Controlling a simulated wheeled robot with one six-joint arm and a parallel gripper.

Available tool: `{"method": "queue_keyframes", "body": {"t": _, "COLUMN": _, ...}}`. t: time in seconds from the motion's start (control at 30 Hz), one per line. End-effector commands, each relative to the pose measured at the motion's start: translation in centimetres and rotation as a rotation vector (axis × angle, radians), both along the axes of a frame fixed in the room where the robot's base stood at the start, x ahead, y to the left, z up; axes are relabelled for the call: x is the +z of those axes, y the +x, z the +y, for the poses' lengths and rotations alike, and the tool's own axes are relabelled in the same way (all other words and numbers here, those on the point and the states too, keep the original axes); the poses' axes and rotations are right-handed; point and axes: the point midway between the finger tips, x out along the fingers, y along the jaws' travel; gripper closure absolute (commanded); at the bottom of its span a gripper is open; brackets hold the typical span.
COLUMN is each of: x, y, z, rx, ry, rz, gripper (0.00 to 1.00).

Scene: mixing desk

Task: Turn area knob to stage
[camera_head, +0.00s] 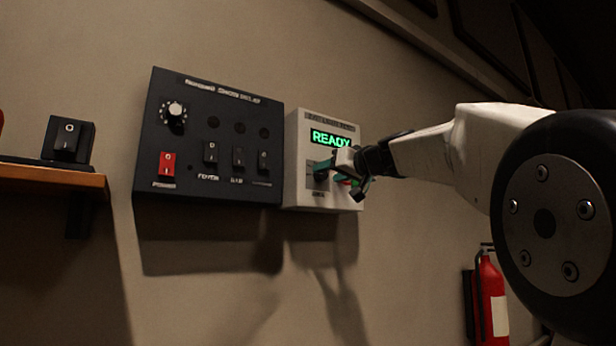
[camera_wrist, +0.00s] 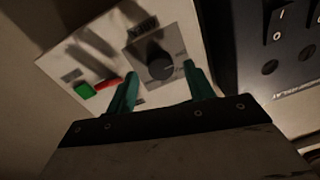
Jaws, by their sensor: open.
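A white panel (camera_head: 308,130) with a green "READY" display (camera_head: 331,140) hangs on the wall. My gripper (camera_head: 337,174) is at the lower part of this panel in the head view. In the wrist view the gripper (camera_wrist: 161,72) is open, with one teal finger on each side of the knob. Gaps show between the fingers and the knob, so I see no firm contact. The knob's pointer and the labels around it are too dark to read. In the head view the gripper largely covers the knob.
A green button (camera_wrist: 84,90) and a red button (camera_wrist: 109,82) sit near one finger. A black switch panel (camera_head: 215,110) is mounted close on the left. A shelf (camera_head: 45,176) is farther left, and a fire extinguisher (camera_head: 490,295) is at lower right.

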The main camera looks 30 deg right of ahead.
Motion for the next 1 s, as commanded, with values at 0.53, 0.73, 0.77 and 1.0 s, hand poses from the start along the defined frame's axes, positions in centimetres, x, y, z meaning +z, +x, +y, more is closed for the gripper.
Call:
{"method": "queue_keyframes", "body": {"t": 0.53, "x": -0.03, "y": 1.49, "z": 0.20, "rx": 0.000, "ry": -0.001, "rz": 0.001, "gripper": 0.75}}
{"method": "queue_keyframes", "body": {"t": 0.73, "x": -0.04, "y": 1.48, "z": 0.19, "rx": 0.000, "ry": 0.000, "rz": 0.001, "gripper": 0.92}}
{"method": "queue_keyframes", "body": {"t": 0.77, "x": -0.04, "y": 1.48, "z": 0.19, "rx": 0.000, "ry": 0.001, "rz": 0.001, "gripper": 0.92}}
{"method": "queue_keyframes", "body": {"t": 1.0, "x": -0.07, "y": 1.48, "z": 0.20, "rx": 0.001, "ry": 0.054, "rz": 0.003, "gripper": 0.92}}
